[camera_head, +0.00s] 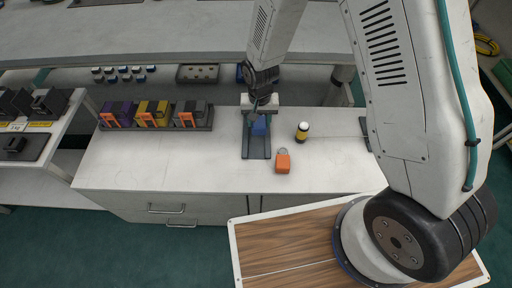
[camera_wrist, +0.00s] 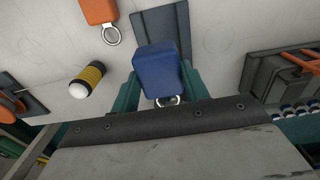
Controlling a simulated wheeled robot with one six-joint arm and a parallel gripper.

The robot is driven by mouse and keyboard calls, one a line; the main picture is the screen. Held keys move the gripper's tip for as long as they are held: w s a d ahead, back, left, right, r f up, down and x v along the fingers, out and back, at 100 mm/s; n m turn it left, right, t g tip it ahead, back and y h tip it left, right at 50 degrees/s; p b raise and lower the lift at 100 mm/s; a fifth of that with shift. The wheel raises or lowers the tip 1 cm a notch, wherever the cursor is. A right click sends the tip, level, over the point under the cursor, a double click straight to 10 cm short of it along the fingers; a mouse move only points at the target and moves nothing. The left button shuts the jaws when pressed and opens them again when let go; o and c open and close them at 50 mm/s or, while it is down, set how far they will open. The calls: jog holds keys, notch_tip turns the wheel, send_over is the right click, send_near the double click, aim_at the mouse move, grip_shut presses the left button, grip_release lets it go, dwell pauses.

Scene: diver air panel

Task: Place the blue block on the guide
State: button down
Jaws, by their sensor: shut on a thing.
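The blue block (camera_head: 259,128) is between the fingers of my gripper (camera_head: 258,118) at the back part of the guide. In the wrist view the blue block (camera_wrist: 161,72) has a teal finger on each side and a metal ring at its near end. My gripper (camera_wrist: 163,88) is shut on it. The guide (camera_head: 257,154) is a dark grey channel with raised side rails lying on the white counter. Its front part is bare, and the flat grey guide (camera_wrist: 167,22) shows beyond the block in the wrist view. I cannot tell whether the block touches the guide.
An orange tag with a ring (camera_head: 283,162) lies right of the guide's front end. A yellow-black cylinder with a white top (camera_head: 302,133) stands to the right. A rack of purple, yellow and grey blocks (camera_head: 155,115) stands left. A shelf (camera_head: 200,40) overhangs the back.

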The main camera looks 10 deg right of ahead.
aim_at(256, 132)
jog(key=f, duration=0.3)
jog(key=s+a+f, duration=0.1)
jog(key=f, duration=0.1)
jog(key=shift+w+f, duration=0.1)
jog(key=shift+f, duration=2.55)
jog(key=shift+f, duration=0.1)
jog(key=c, duration=0.7)
grip_release()
